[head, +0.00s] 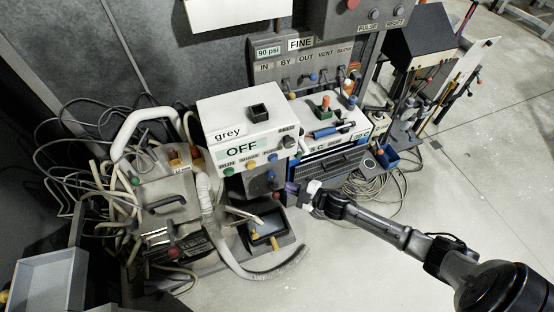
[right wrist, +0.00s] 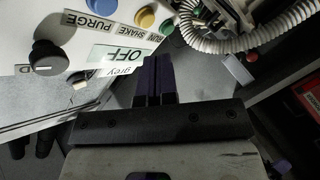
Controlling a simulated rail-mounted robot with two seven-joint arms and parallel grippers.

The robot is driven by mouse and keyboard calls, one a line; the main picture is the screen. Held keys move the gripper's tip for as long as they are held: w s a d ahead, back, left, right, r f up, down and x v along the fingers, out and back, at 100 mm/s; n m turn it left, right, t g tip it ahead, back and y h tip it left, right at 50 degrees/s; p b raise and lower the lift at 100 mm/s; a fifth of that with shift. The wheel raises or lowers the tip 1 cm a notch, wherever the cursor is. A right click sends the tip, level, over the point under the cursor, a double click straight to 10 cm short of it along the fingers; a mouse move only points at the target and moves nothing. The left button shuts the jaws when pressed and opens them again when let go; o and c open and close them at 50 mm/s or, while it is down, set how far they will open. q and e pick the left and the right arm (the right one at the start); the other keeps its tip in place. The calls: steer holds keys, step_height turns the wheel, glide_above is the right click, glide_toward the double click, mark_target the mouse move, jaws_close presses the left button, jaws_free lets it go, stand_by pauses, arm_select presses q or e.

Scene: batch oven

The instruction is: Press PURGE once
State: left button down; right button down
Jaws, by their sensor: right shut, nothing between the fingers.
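A white control box (head: 238,118) has a display reading OFF and a row of round buttons on its front edge. The PURGE label (right wrist: 90,22) shows in the right wrist view, beside a blue button (right wrist: 98,3) cut by the top edge. That blue button is small in the head view (head: 273,157). My right gripper (head: 290,187) is shut and empty, below and to the right of the button row in the head view. Its dark purple fingers (right wrist: 153,65) lie together in the right wrist view, apart from the buttons. My left gripper is not in view.
A yellow SHAKE button (right wrist: 145,17) and a green RUN button (right wrist: 167,27) share the row. A black knob (right wrist: 48,57) sits on the box. A ribbed hose (head: 205,195) and tangled cables lie left. The floor (head: 450,200) at right is mostly clear.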

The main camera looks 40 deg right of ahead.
mark_target(273, 158)
steer(key=shift+s+a+r+n+y, duration=0.3)
steer(key=shift+a+r+n+y, duration=0.2)
steer(key=shift+a+r+y, duration=0.3)
steer(key=shift+f, duration=0.2)
steer(key=w+d+b, duration=0.3)
steer(key=w+b, duration=0.1)
steer(key=w, duration=0.4)
steer(key=shift+w, duration=0.25)
steer(key=shift+a, duration=0.1)
stand_by(0.3)
stand_by(0.7)
stand_by(0.7)
steer(key=shift+w, duration=0.1)
